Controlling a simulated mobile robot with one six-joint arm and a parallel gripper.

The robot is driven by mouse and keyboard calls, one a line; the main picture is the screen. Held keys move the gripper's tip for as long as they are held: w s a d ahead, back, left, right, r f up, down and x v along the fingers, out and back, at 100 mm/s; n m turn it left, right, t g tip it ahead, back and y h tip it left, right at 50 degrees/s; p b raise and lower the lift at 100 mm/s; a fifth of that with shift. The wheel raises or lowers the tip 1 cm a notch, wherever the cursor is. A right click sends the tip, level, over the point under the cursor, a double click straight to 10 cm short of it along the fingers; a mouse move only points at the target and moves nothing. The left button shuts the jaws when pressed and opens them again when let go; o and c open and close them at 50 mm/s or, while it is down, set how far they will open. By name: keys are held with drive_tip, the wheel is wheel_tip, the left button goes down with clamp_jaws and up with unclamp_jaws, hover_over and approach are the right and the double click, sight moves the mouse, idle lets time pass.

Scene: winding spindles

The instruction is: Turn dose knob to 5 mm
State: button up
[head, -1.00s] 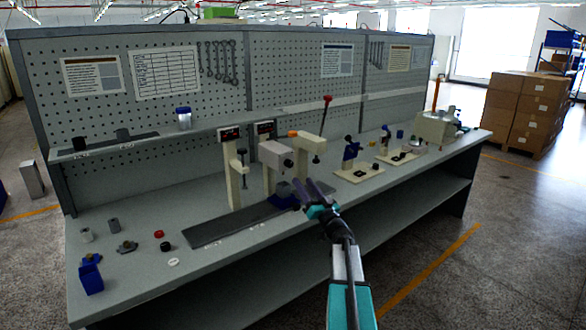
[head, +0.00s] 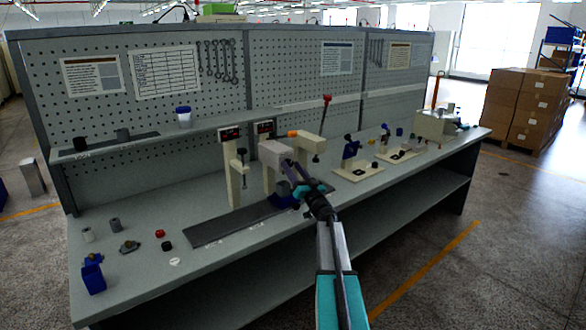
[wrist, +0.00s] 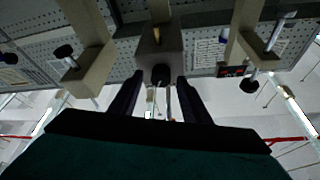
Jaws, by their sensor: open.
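The dose knob appears to be the dark round knob (wrist: 161,77) on the face of a grey block-shaped dispenser head (wrist: 158,42) in the wrist view. In the head view the same grey dispenser head (head: 273,151) stands mid-bench, its knob largely hidden by my fingers. My gripper (head: 291,166) is open in front of that head, pointing at its face. In the wrist view the two dark fingers of my gripper (wrist: 160,84) lie left and right of the knob, with gaps on both sides. I cannot read any dose scale or value.
A beige press post (head: 236,172) stands left of the dispenser, and another beige press with an orange part (head: 308,141) stands right. A red-tipped lever (head: 326,106) rises behind. A dark blue block (head: 284,200) sits below my gripper. Small parts lie at the bench's left end.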

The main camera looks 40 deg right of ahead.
drive_tip(key=shift+a, duration=0.1)
drive_tip(key=c, duration=1)
drive_tip(key=shift+c, duration=0.2)
drive_tip(key=shift+n+y+b, duration=0.35)
drive_tip(key=shift+n+y, duration=0.05)
drive_tip(key=shift+n, duration=0.2)
drive_tip(key=n+y+b, duration=0.1)
drive_tip(key=n, duration=0.1)
drive_tip(key=n+y, duration=0.1)
drive_tip(key=n, duration=0.1)
drive_tip(key=n+y+b, duration=0.1)
drive_tip(key=n, duration=0.1)
drive_tip(key=shift+d+f+b, duration=0.1)
drive_tip(key=shift+d+b, duration=0.2)
drive_tip(key=shift+d, duration=0.1)
drive_tip(key=n+y, duration=0.1)
drive_tip(key=n, duration=0.1)
drive_tip(key=n+y+b, duration=0.1)
drive_tip(key=n, duration=0.2)
drive_tip(key=shift+d+n+y, duration=0.15)
drive_tip(key=shift+n+y, duration=0.15)
drive_tip(key=shift+y, duration=0.1)
drive_tip(key=shift+r+n+g+y+b, duration=0.15)
drive_tip(key=shift+n+g+y+b, duration=0.3)
drive_tip(key=shift+n, duration=0.7)
drive_tip(key=shift+r+n+g+y+b, duration=0.1)
drive_tip(key=shift+n+g+y+b, duration=0.3)
drive_tip(key=shift+n, duration=0.75)
